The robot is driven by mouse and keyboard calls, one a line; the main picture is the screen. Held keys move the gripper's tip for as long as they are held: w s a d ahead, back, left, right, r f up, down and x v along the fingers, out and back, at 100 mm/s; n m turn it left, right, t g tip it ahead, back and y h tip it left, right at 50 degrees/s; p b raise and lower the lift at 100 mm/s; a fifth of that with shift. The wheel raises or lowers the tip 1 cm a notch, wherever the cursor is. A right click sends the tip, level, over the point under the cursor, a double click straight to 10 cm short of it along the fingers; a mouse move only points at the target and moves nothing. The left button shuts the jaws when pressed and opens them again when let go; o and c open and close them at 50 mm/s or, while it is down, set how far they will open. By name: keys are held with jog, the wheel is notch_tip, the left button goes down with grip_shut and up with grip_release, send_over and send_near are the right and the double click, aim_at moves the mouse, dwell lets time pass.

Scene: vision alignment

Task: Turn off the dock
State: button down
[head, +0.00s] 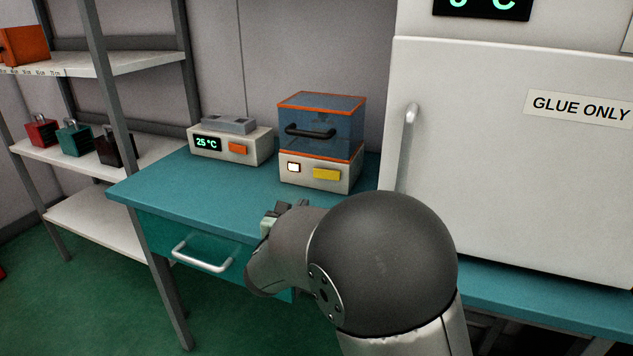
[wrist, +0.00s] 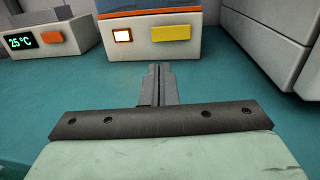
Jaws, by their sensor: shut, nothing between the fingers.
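A white-based unit with a clear blue, orange-edged box (head: 322,124) on top stands on the teal bench. Its front has a lit white square (head: 293,167) and a yellow button (head: 326,174). Left of it, a smaller white unit (head: 262,147) shows a green "25 °C" display and an orange button (head: 237,149). I cannot tell from labels which unit is the dock. The wrist view shows the yellow button (wrist: 171,33), the lit square (wrist: 122,35) and the orange button (wrist: 52,37). My gripper (wrist: 158,68) is shut and empty, in front of the box unit, apart from it.
A large white cabinet (head: 500,170) marked "GLUE ONLY", with a vertical handle (head: 407,150), stands close on the right. A drawer handle (head: 202,260) juts from the bench front. The bench top (head: 165,188) at front left is clear.

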aim_at(319, 175)
jog(key=w+d, duration=0.1)
jog(key=w, duration=0.7)
jog(key=w+d, duration=0.1)
jog(key=w, duration=0.3)
jog(key=shift+w+d, duration=0.3)
jog(key=shift+w, duration=0.05)
